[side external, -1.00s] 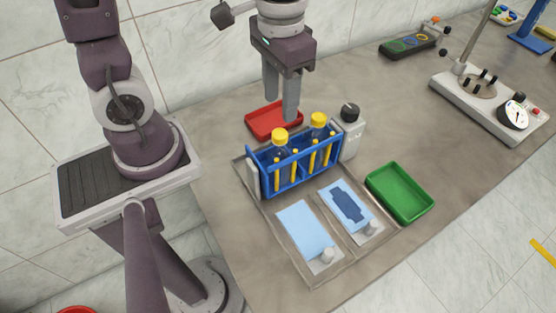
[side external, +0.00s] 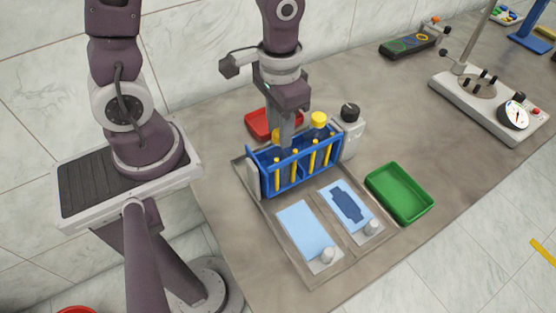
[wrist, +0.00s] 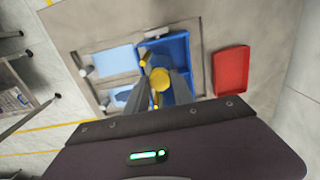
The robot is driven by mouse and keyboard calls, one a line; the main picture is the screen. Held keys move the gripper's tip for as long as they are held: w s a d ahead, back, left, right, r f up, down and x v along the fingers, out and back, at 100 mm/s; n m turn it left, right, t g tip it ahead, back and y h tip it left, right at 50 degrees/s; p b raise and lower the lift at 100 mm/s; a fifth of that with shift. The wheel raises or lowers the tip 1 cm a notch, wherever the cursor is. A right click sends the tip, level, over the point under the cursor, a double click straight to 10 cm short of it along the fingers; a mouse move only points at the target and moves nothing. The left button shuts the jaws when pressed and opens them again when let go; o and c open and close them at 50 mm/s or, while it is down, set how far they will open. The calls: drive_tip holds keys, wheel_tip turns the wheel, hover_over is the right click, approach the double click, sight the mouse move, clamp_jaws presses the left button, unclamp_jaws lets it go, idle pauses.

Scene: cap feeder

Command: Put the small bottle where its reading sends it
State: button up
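A blue rack (side external: 290,170) holds two bottles with yellow caps. The right bottle's cap (side external: 319,118) is clear in the side view. The left bottle's cap (side external: 277,134) is partly hidden behind my gripper (side external: 286,143). In the wrist view a yellow cap (wrist: 160,78) shows between the fingertips of my gripper (wrist: 158,88), which are apart. I cannot tell whether they touch it. A red tray (side external: 260,124) lies behind the rack and a green tray (side external: 400,193) to its right. I cannot tell which bottle is the small one.
A light blue panel (side external: 303,229) and one with a dark blue shape (side external: 347,204) lie before the rack. A grey box with a black knob (side external: 350,132) stands at the rack's right end. A dial device (side external: 490,100) stands far right. Table between is clear.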

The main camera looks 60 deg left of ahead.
clamp_jaws()
drive_tip(key=shift+a+r, duration=0.2)
drive_tip(key=shift+r, duration=0.05)
wheel_tip(320, 180, up, 13)
idle(1.5)
idle(0.4)
